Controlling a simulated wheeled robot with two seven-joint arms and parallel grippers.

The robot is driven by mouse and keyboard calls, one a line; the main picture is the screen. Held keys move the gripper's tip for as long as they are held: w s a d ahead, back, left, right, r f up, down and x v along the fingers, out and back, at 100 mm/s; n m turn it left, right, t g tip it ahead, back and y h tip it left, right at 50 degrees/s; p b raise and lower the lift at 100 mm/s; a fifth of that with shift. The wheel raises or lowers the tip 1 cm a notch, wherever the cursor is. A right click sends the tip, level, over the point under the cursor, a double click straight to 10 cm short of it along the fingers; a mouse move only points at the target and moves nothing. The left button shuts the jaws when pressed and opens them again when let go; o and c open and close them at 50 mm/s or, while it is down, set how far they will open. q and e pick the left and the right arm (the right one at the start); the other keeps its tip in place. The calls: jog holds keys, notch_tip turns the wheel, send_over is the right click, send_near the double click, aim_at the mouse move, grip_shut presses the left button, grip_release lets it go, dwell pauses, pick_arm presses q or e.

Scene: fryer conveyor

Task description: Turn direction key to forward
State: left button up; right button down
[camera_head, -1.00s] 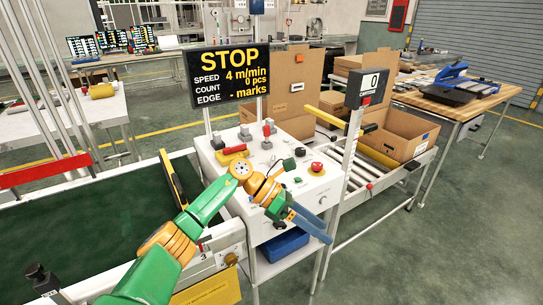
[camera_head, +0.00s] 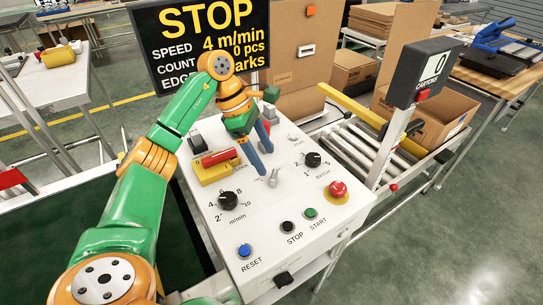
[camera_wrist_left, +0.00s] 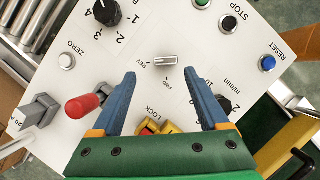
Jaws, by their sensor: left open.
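The direction key (camera_head: 273,177) is a small silver lever on the white control panel (camera_head: 318,236). In the left wrist view the key (camera_wrist_left: 165,60) lies roughly crosswise, with REV and FWD lettering beside it. My left gripper (camera_head: 267,161) reaches down over the panel from the far side. Its blue fingers are open, and in the left wrist view the key shows between and just beyond the fingertips (camera_wrist_left: 160,76). I cannot tell whether they touch the panel. My right gripper is not in view. The display (camera_head: 197,40) reads STOP.
A red-handled yellow lock block (camera_head: 216,168) sits beside the gripper. The speed knob (camera_head: 227,198), batch knob (camera_head: 312,159), red emergency button (camera_head: 338,189), and stop (camera_head: 287,227), start (camera_head: 310,212) and reset (camera_head: 245,250) buttons surround the key. A carton counter post (camera_head: 391,145) stands to the right.

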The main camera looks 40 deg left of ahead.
aim_at(273, 174)
pick_arm(q)
jog(key=f, duration=0.1)
jog(key=d+f, duration=0.2)
jog(key=shift+s+d+f, duration=0.25)
jog(key=shift+f, duration=0.15)
jog(key=shift+w+f, duration=0.25)
jog(key=shift+f, duration=0.15)
grip_shut()
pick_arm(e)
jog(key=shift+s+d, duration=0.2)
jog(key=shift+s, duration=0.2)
